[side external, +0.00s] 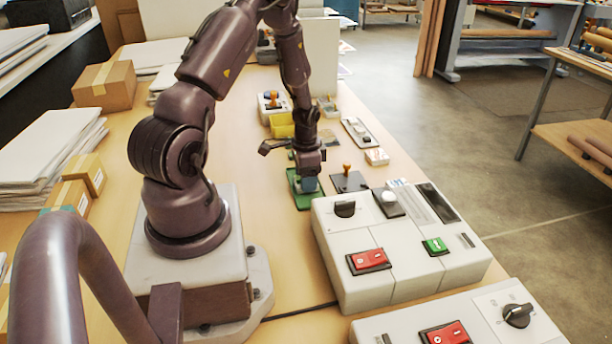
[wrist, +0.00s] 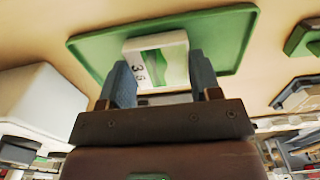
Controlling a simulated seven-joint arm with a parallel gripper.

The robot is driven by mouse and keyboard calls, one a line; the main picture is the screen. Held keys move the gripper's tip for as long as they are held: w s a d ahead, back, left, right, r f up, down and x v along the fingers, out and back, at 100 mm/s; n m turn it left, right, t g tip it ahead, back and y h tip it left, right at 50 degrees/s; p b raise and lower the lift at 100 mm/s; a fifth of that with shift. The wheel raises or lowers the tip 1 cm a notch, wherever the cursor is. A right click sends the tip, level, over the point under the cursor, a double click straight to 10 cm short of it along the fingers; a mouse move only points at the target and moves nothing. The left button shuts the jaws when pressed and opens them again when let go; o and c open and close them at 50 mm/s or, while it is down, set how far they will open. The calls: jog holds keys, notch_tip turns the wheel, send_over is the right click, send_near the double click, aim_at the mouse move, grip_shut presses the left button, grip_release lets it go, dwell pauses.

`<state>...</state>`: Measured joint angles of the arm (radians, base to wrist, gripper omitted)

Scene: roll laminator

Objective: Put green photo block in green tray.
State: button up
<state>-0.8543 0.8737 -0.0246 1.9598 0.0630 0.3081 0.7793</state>
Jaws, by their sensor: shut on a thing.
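The green photo block (wrist: 157,62) is white-edged, with a green picture and a printed number on its face. It sits between the two blue fingers of my gripper (wrist: 162,80) in the wrist view. The green tray (wrist: 225,38) is a flat, rimmed plate behind and around the block in that view. In the side view my gripper (side external: 310,184) points down over the green tray (side external: 303,200), and the block is mostly hidden by the fingers. I cannot tell whether the block touches the tray floor.
A white laminator (side external: 400,245) with switches stands close on the near right of the tray. A dark plate with a wooden knob (side external: 347,170) lies right of my gripper. A yellow block (side external: 281,125) and small items lie farther back. Boxes (side external: 104,85) stand left.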

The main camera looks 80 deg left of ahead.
jog(key=o, duration=0.8)
jog(key=shift+o, duration=0.2)
notch_tip(320, 180, up, 12)
jog(key=w+d+r+t+y, duration=0.1)
jog(key=w+d+r, duration=0.2)
jog(key=d+r, duration=0.5)
jog(key=s+d+r+t, duration=0.2)
jog(key=s+d+r, duration=0.2)
jog(key=d+r, duration=0.3)
jog(key=s+d+r+t+h, duration=0.1)
jog(key=s+d+r, duration=0.3)
jog(key=d, duration=0.8)
notch_tip(320, 180, up, 3)
jog(key=shift+f+t, duration=0.15)
jog(key=shift+t, duration=0.65)
